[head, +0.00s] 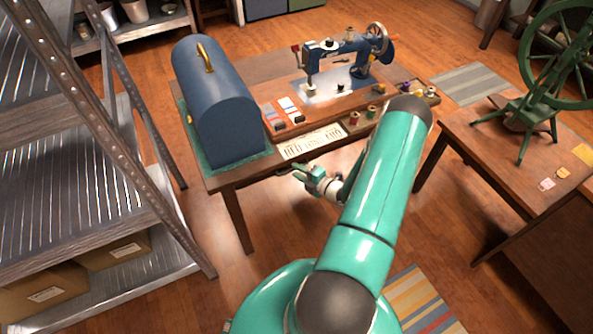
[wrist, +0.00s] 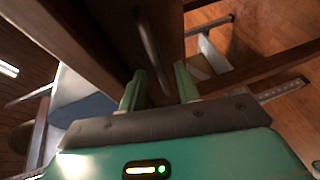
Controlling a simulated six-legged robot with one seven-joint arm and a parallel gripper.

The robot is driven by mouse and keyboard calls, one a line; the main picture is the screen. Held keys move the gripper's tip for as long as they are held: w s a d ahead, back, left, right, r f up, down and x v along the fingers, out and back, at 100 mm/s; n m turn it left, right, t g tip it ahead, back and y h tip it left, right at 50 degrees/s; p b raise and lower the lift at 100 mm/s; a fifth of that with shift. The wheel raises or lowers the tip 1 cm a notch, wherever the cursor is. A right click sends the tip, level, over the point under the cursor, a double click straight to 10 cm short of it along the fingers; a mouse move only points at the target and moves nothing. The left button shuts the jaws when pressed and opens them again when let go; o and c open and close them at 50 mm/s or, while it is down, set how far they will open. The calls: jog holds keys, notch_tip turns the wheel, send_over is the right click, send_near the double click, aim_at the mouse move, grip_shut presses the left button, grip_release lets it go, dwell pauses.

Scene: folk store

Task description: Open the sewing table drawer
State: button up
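The wooden sewing table (head: 270,170) stands in the middle of the head view with a blue sewing machine (head: 345,55) on it. My gripper (head: 304,172) is low at its front edge. The drawer front is not clear in the head view. In the wrist view, a dark wooden front (wrist: 105,25) carries a thin metal bar handle (wrist: 150,42). My gripper's two green fingers (wrist: 160,78) are apart, one on each side of the handle's line. The handle's lower end reaches between them. I cannot tell whether either finger touches it. The drawer looks shut.
A blue domed case (head: 215,100) stands on the table's left side. Spools (head: 355,118) and a paper strip (head: 310,143) lie near the front edge. A metal shelf (head: 130,150) is close at left. A second table (head: 510,160) with a green spinning wheel (head: 530,110) stands at right.

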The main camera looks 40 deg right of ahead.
jog(key=shift+w+f, duration=0.1)
jog(key=shift+w, duration=0.6)
grip_shut()
jog(key=shift+s+a, duration=0.1)
jog(key=s+a, duration=0.3)
jog(key=s, duration=0.9)
jog(key=s+a, duration=0.4)
jog(key=s, duration=0.8)
jog(key=shift+s, duration=0.25)
grip_release()
